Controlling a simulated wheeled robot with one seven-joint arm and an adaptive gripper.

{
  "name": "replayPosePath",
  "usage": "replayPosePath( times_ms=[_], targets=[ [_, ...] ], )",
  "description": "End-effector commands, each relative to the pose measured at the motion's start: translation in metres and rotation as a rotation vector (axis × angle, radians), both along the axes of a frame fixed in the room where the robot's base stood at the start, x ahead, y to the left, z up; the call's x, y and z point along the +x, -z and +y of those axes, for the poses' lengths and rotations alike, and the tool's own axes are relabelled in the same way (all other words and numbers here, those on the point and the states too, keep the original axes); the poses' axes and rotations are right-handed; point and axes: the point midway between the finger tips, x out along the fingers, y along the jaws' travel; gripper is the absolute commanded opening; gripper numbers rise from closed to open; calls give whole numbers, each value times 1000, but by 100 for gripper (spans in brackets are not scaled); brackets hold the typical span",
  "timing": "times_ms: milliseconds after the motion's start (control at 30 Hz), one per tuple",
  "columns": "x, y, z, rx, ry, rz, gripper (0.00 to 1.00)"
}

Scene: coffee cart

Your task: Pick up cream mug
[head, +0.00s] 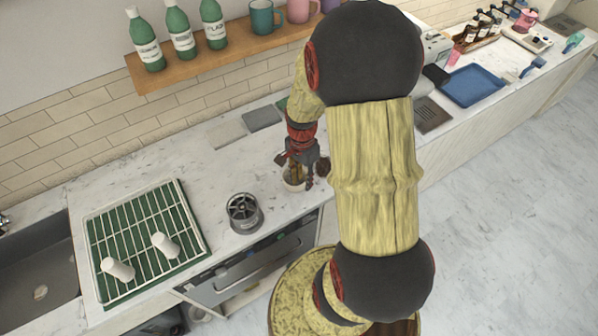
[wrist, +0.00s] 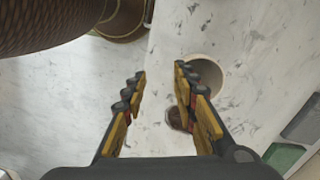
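A cream mug (head: 292,186) stands on the marble counter under my gripper (head: 302,165) in the head view, partly hidden by the fingers. In the wrist view the round cream mug (wrist: 209,73) shows from above. It lies around and beyond the tip of the right finger, right of the gap between the fingers. My gripper (wrist: 158,78) is open, with bare counter showing between its fingers. I cannot tell whether the right finger touches the mug.
A small dark brown thing (head: 322,167) is close beside the gripper; a brown round thing (wrist: 176,119) shows by the right finger. A shelf (head: 200,58) overhangs behind.

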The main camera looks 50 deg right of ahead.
Motion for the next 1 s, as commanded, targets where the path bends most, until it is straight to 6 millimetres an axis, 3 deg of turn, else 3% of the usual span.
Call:
replayPosePath(
  times_ms=[100, 300, 1000],
  targets=[
    [20, -4, -13, -40, 183, -45, 28],
    [24, -3, -15, -54, 343, -58, 28],
    [25, 71, -11, -53, 355, -56, 28]
  ],
)
